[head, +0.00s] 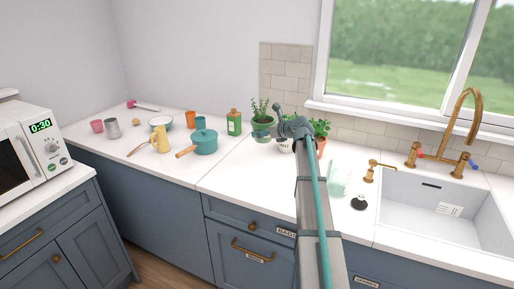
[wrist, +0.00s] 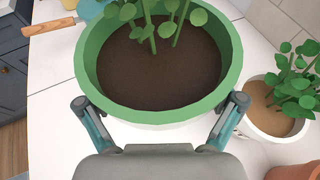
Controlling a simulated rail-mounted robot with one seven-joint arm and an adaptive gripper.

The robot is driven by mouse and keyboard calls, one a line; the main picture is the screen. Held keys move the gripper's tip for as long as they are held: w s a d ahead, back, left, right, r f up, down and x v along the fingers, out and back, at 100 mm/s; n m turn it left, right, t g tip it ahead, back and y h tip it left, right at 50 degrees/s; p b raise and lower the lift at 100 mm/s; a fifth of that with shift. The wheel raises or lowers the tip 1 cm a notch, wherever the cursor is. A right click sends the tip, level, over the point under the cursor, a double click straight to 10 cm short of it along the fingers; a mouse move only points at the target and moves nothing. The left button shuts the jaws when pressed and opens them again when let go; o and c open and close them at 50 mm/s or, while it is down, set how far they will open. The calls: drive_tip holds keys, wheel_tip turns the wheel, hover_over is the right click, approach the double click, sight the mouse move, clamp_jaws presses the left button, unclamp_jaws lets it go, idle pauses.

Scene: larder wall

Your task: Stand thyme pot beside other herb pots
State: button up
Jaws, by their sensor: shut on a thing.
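A green-rimmed herb pot (wrist: 93,72) with dark soil and leafy stems fills the top middle of the wrist view. My gripper (wrist: 160,103) is shut on it, one finger on each side of its near wall. No label shows on it. In the head view this green pot (head: 262,124) is at the back of the counter, left of my gripper (head: 277,131). A white herb pot (wrist: 275,118) with brown soil and a terracotta pot (wrist: 296,173) stand to its right in the wrist view. My arm partly hides them in the head view. Whether the green pot touches the counter is unclear.
A green bottle (head: 234,122) stands left of the green pot, near a teal saucepan (head: 204,142). A clear glass item (head: 338,180) and the sink (head: 440,205) are to the right. The tiled wall (head: 285,70) is behind. The front middle counter (head: 245,175) is clear.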

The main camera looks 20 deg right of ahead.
drive_tip(key=w+f, duration=0.4)
drive_tip(key=w+f+p, duration=0.1)
drive_tip(key=w+f, duration=0.1)
drive_tip(key=w, duration=0.1)
drive_tip(key=shift+w+a, duration=0.1)
drive_tip(key=shift+a, duration=0.3)
drive_tip(key=shift+w+f, duration=0.15)
drive_tip(key=shift+f, duration=0.15)
drive_tip(key=f, duration=0.1)
drive_tip(key=f+p, duration=0.1)
drive_tip(key=shift+w+a+f, duration=0.1)
drive_tip(key=shift+w+f, duration=0.2)
drive_tip(key=shift+f, duration=0.55)
drive_tip(key=shift+f, duration=0.1)
drive_tip(key=o, duration=1.1)
drive_tip(key=shift+f, duration=0.1)
drive_tip(key=shift+o, duration=0.5)
drive_tip(key=shift+r, duration=0.2)
